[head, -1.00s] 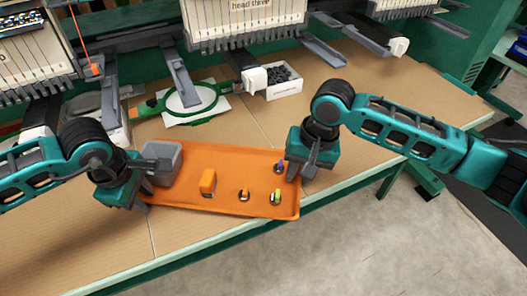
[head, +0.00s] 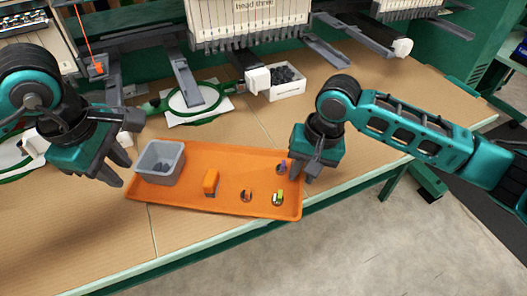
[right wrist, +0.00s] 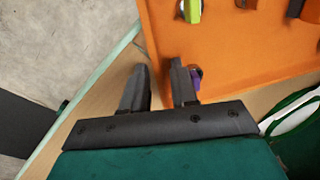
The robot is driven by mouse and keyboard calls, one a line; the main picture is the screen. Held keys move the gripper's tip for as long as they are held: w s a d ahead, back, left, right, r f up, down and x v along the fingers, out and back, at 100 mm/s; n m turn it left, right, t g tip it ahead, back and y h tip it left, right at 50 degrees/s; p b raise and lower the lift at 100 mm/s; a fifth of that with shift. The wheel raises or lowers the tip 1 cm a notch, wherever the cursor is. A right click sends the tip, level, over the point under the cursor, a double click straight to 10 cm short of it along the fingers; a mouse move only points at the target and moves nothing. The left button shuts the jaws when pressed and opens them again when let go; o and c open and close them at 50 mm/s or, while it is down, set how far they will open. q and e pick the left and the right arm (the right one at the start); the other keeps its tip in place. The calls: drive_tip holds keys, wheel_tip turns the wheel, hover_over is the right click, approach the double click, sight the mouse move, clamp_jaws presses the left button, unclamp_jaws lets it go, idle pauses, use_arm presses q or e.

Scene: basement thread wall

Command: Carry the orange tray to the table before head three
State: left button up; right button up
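The orange tray (head: 225,155) lies on the cardboard-coloured table (head: 215,235) before the machine head labelled head three (head: 250,18). Its right front corner is close to the table's front edge. It carries a grey bin (head: 160,163) with dark pieces, an orange block (head: 211,182) and several small spools, one yellow-green (head: 279,198), one purple (head: 283,167). My left gripper (head: 118,168) is open and empty, left of the tray and apart from it. My right gripper (head: 304,172) is at the tray's right end. In the right wrist view its fingers (right wrist: 160,88) stand apart, one on each side of the tray's rim.
A green hoop (head: 188,102) with white cloth and a white box of dark pieces (head: 284,84) stand behind the tray. Machine heads overhang the back. Another hoop (head: 15,160) lies at the far left. The table front left of the tray is clear.

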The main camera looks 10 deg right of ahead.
wheel_tip(320, 180, up, 11)
drive_tip(key=d, duration=0.2)
drive_tip(key=shift+s, duration=0.35)
drive_tip(key=shift+f, duration=0.1)
